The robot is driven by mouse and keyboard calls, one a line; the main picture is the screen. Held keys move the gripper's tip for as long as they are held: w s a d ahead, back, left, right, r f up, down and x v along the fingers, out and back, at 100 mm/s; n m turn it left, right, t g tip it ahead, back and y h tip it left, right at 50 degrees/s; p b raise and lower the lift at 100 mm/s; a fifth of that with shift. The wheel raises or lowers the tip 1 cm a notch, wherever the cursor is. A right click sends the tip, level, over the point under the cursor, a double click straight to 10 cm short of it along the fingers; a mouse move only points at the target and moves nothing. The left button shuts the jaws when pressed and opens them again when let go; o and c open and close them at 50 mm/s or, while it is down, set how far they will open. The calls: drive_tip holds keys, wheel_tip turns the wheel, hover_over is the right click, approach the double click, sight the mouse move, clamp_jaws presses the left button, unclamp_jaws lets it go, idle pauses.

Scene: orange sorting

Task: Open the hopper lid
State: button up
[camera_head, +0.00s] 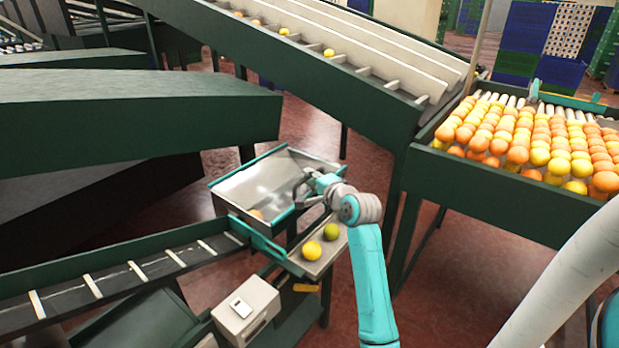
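The hopper is a grey metal bin with teal edges (238,190) in the middle of the head view. Its inside shows from above, with one orange fruit (257,214) near its front. I cannot clearly make out a separate lid; a teal-edged panel (258,239) stands at the front side. My gripper (298,194) is at the right edge of the hopper, with dark fingers reaching left over the rim. Whether it touches the rim or holds anything is too small to tell. My wrist and arm hide part of the right edge.
A narrow tray right of the hopper holds a yellow fruit (312,250) and a green one (331,231). A conveyor (120,278) runs in from the left, beside a grey control box (246,307). A fruit-filled roller table (470,180) stands at right. Large green machinery (130,120) fills the left.

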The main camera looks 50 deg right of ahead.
drive_tip(key=shift+w+d+f, duration=0.1)
drive_tip(key=shift+w+d, duration=0.1)
drive_tip(key=shift+w, duration=0.25)
clamp_jaws()
